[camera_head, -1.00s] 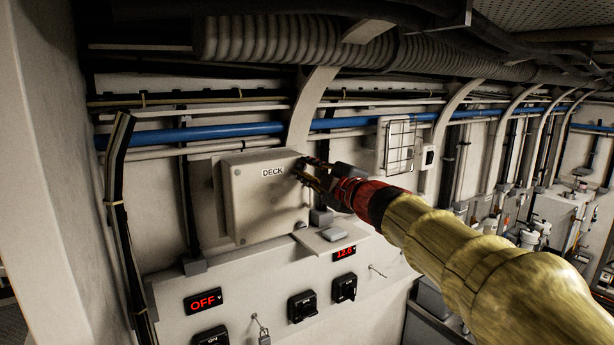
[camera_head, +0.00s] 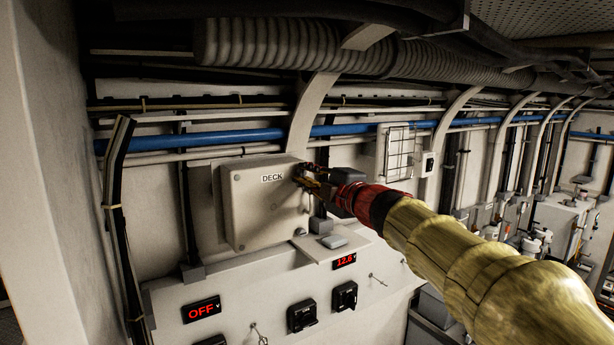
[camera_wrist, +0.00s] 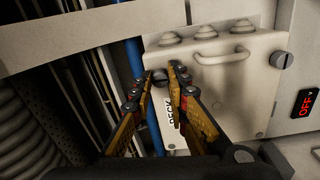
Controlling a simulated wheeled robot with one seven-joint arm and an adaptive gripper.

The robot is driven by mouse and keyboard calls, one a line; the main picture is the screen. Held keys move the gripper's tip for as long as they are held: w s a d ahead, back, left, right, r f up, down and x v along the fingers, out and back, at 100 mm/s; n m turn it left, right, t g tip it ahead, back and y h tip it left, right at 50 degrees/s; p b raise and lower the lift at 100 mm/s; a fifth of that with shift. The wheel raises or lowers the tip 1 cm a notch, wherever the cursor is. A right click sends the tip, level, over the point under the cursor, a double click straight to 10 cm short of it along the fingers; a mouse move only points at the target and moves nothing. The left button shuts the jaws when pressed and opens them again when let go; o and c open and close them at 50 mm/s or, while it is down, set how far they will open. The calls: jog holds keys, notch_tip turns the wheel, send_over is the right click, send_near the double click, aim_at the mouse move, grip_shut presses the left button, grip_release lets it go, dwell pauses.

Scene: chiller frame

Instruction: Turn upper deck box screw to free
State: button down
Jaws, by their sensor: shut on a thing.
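The white deck box (camera_head: 262,215), labelled DECK, is mounted on the wall left of centre in the head view. My gripper (camera_head: 301,175) reaches it from the right at its upper right corner. In the wrist view, the dark, round upper deck box screw (camera_wrist: 160,77) sits between the tips of my yellow-and-black fingers (camera_wrist: 163,72), which are closed around it. The screw is hidden by the fingers in the head view. The box face (camera_wrist: 225,95) and part of its DECK label also show in the wrist view.
A panel (camera_head: 250,290) below the box carries a red OFF display (camera_head: 201,309), a numeric display (camera_head: 344,261) and black switches (camera_head: 302,311). A blue pipe (camera_head: 210,138) runs behind and above the box. A wire-fronted unit (camera_head: 398,151) is on the wall to the right.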

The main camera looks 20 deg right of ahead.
jog(key=c, duration=1.7)
grip_release()
jog(key=v, duration=1.2)
jog(key=shift+f, duration=0.1)
jog(key=shift+d, duration=0.1)
